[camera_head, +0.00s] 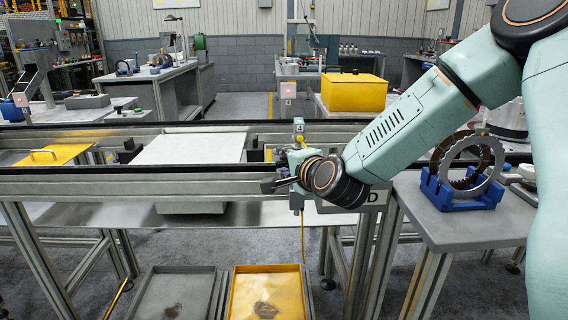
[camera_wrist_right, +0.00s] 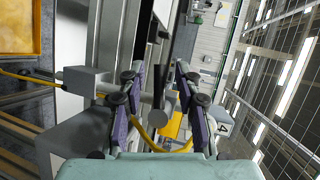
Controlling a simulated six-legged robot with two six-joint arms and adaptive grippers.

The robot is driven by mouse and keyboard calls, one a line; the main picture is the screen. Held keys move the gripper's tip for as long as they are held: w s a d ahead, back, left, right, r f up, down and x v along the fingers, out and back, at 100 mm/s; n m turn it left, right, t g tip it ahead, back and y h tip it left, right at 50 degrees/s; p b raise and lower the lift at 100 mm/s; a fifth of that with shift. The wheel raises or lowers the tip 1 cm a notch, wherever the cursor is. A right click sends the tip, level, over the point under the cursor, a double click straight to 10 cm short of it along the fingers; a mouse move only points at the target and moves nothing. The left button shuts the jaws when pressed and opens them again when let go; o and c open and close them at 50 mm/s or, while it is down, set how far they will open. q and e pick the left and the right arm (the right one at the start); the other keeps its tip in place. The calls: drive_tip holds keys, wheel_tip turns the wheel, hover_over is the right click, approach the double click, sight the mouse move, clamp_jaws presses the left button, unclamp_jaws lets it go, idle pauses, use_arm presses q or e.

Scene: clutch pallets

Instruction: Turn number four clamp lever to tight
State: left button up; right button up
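The number four clamp (camera_head: 298,128) stands at the conveyor rail, with a white tag marked 4 on top. The tag also shows in the right wrist view (camera_wrist_right: 222,128). My right gripper (camera_head: 275,184) is at the front of this clamp, its arm coming in from the right and hiding part of it. In the wrist view its two purple-padded fingers (camera_wrist_right: 159,80) are spread apart. A grey cylindrical piece (camera_wrist_right: 158,118), perhaps the lever end, shows between them, with no visible grip on it. The lever's angle cannot be told. My left gripper is not in view.
A white plate (camera_head: 192,148) lies on the conveyor, left of the clamp. The front rail (camera_head: 130,182) runs below it. A yellow cable (camera_head: 303,235) hangs under the clamp. A blue stand with rings (camera_head: 462,192) is on the right table. Trays (camera_head: 178,272) lie below.

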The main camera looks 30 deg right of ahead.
clamp_jaws()
idle(0.4)
drive_tip(key=shift+f+n+g+p, duration=0.1)
drive_tip(key=shift+n+g+p, duration=0.25)
drive_tip(key=shift+p, duration=0.6)
drive_tip(key=shift+s+d+f+n+g+h+p, duration=0.4)
drive_tip(key=shift+n+g+h+p, duration=0.55)
drive_tip(key=shift+n+p, duration=1.15)
drive_tip(key=shift+s+d+f+n+g+h+p, duration=0.15)
drive_tip(key=shift+d+f+n+g+h+p, duration=0.75)
drive_tip(key=shift+p, duration=2.2)
drive_tip(key=shift+s+d+f+n+g+h+p, duration=0.1)
drive_tip(key=shift+s+d+n+g+h+p, duration=0.3)
drive_tip(key=shift+n+h+p, duration=1.7)
drive_tip(key=shift+a+m+y+p, duration=0.1)
drive_tip(key=shift+m+y+p, duration=0.15)
drive_tip(key=shift+y+p, duration=0.35)
